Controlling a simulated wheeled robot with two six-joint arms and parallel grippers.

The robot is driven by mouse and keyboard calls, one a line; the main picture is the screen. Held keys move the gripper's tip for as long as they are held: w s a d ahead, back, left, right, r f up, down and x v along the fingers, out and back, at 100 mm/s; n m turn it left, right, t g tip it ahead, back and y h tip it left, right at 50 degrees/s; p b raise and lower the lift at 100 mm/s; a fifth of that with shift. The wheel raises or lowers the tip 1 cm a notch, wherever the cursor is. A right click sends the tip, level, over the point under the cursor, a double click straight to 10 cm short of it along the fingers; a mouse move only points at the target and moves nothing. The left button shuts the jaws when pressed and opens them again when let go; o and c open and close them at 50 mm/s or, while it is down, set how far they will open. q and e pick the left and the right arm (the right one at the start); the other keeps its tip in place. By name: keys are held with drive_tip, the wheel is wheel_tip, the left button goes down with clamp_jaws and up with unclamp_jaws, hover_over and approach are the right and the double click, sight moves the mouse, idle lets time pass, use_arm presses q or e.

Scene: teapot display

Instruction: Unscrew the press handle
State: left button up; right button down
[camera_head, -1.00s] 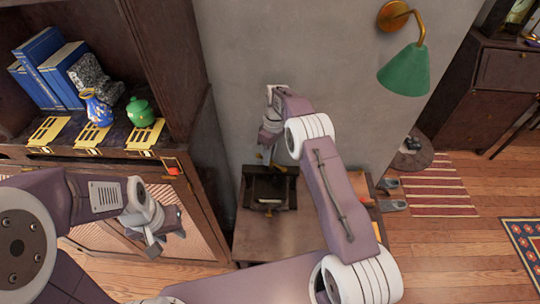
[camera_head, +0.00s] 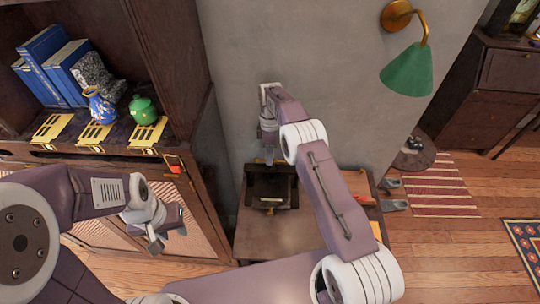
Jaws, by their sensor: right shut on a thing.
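The dark press (camera_head: 270,188) stands on a small wooden table against the grey wall. My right gripper (camera_head: 269,160) points down at the top of the press, at its back. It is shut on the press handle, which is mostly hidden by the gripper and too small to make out. My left gripper (camera_head: 168,241) hangs empty in front of the cabinet, its fingers apart, well left of the press.
The wooden table (camera_head: 290,232) has bare room in front of the press. A cabinet on the left holds blue books (camera_head: 50,72), a blue vase (camera_head: 98,106), a green pot (camera_head: 144,110) and yellow plates (camera_head: 96,134). A green lamp (camera_head: 408,70) hangs on the wall.

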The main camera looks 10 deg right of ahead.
drive_tip(key=shift+r, duration=0.1)
drive_tip(key=c, duration=1.3)
unclamp_jaws()
drive_tip(key=shift+o, duration=0.2)
drive_tip(key=r+b, duration=0.1)
drive_tip(key=r, duration=0.3)
drive_tip(key=shift+s+d+b, duration=0.15)
drive_tip(key=shift+d+b, duration=0.05)
drive_tip(key=shift+b, duration=0.2)
drive_tip(key=s+d+r+b, duration=0.3)
drive_tip(key=s+d+r, duration=0.4)
drive_tip(key=s, duration=0.1)
drive_tip(key=shift+d+b, duration=0.35)
drive_tip(key=shift+d, duration=0.05)
drive_tip(key=shift+a, duration=0.1)
